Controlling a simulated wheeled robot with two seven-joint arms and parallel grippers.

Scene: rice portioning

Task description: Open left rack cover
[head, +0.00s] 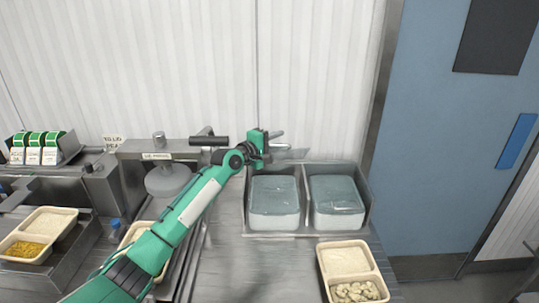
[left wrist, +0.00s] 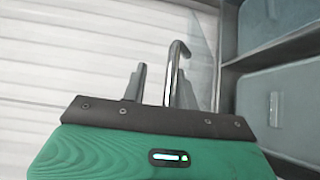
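The metal rack (head: 307,235) stands on the counter with two compartments side by side. A bluish translucent surface (head: 275,187) shows over the white contents of the left compartment, and a similar one (head: 337,192) over the right. My left gripper (head: 279,141) is above the rack's back left corner, near the wall. In the left wrist view its fingers (left wrist: 158,84) are apart, with a hooked metal rod (left wrist: 174,68) showing between them; contact is not clear. A thin grey translucent panel (left wrist: 203,55) is beside the rod; whether it is the raised left cover, I cannot tell. My right gripper is out of view.
A food tray (head: 345,247) lies in front of the rack at right. Another tray (head: 42,232) is at far left. A grey machine with a round plate (head: 168,182) stands left of the rack. The white wall is close behind; a blue door (head: 440,140) is at right.

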